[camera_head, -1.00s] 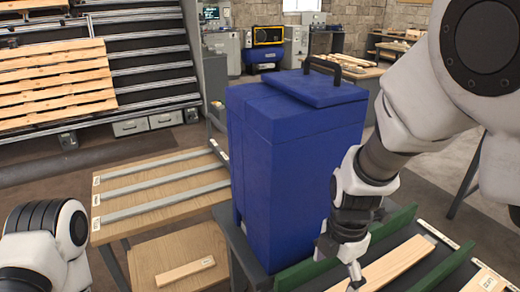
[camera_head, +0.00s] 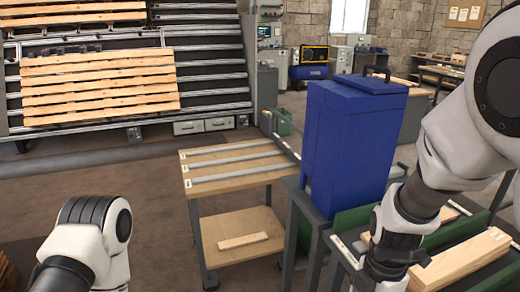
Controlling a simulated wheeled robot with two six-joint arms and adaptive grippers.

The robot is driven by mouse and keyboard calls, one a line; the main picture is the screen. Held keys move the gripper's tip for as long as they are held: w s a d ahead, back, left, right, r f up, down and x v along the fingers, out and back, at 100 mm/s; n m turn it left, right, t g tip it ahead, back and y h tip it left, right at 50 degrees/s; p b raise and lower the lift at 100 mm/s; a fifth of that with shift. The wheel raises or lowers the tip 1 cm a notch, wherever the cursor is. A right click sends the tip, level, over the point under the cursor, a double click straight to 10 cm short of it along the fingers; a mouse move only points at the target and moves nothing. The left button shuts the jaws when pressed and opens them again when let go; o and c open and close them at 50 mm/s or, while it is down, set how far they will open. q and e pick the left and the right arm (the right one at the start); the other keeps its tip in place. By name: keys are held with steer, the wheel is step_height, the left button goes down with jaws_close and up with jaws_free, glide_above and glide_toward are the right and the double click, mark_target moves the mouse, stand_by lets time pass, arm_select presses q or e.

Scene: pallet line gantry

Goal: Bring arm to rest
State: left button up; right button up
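My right arm comes in from the right edge. Its gripper (camera_head: 392,268) hangs low over the green-sided rack, beside the pale wooden boards (camera_head: 465,258). The fingertips are cut off or hidden at the bottom of the picture, so I cannot tell whether it is open or shut. My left arm shows only as a white and black link at the lower left. My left gripper is out of view.
A tall blue box (camera_head: 348,145) with a black handle stands left of my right arm. A wooden table (camera_head: 235,178) with grey rails has a lower shelf holding a short board (camera_head: 243,241). A wooden pallet (camera_head: 100,85) leans on the rack behind.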

steer(key=s+d+f+m+g, duration=0.25)
steer(key=s+f+m, duration=0.35)
steer(key=s+f, duration=0.55)
steer(key=s+d+f+m+g, duration=0.25)
steer(key=s+f+m, duration=0.45)
steer(key=f, duration=0.8)
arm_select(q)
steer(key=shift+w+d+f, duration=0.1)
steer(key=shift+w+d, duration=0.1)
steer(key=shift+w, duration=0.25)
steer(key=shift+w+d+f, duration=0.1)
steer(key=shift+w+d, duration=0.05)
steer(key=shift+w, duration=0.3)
arm_select(e)
steer(key=w+m+t, duration=0.2)
steer(key=m, duration=0.1)
steer(key=w+f+m+t, duration=0.1)
steer(key=w+m+t, duration=0.1)
steer(key=m, duration=0.1)
steer(key=w+m+t, duration=0.1)
steer(key=m, duration=0.2)
steer(key=shift+w+d+f+t, duration=0.15)
steer(key=shift+w+d+t, duration=0.05)
steer(key=shift+w+t, duration=0.2)
